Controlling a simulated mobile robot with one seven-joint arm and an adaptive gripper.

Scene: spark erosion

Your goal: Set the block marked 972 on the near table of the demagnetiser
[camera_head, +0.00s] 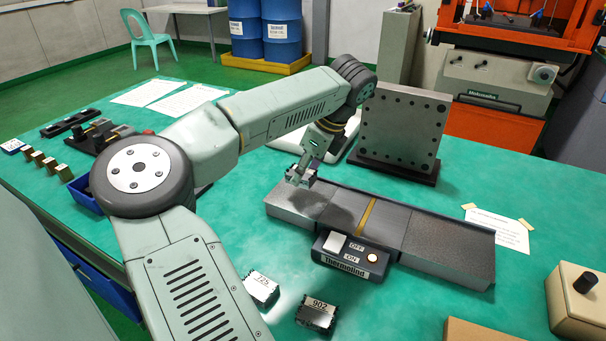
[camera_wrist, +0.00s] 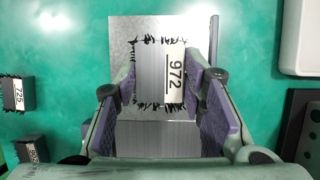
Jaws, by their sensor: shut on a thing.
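The block marked 972 (camera_wrist: 150,75) is grey metal with black bristly filings along its edges and a white label. It shows small in the head view (camera_head: 302,178). My gripper (camera_wrist: 161,82) is shut on it, one purple-lined finger on each side. It hangs at or just above the left end table (camera_head: 296,204) of the demagnetiser, whose grey surface also shows under the block in the wrist view (camera_wrist: 125,30). I cannot tell whether the block touches it. The demagnetiser's control box (camera_head: 350,256) has ON and OFF marks.
Blocks marked 725 (camera_head: 262,288) and 902 (camera_head: 317,314) stand in front of the demagnetiser. An upright drilled plate (camera_head: 402,130) stands behind it. The demagnetiser's right table (camera_head: 452,245) is bare. A beige box with a black knob (camera_head: 580,300) is at the right.

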